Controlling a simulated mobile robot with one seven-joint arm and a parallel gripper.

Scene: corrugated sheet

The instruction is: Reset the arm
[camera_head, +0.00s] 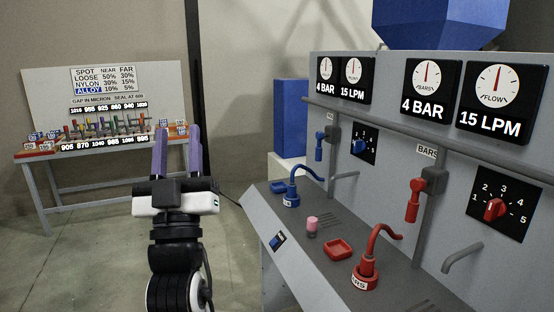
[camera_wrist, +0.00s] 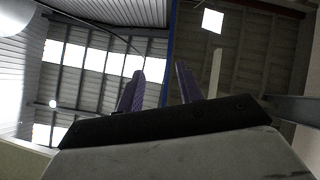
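My gripper (camera_head: 176,152) stands upright at the centre left of the head view, with its two purple fingers pointing up. The fingers are apart with nothing between them. In the wrist view my gripper (camera_wrist: 158,88) also shows its two purple fingers spread, against the ceiling and windows. My arm's wrist and black links rise below it from the bottom edge. The gripper touches nothing in view.
A table (camera_head: 95,155) with a sign and several small tools stands at the back left. Floor (camera_head: 75,255) at left is clear.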

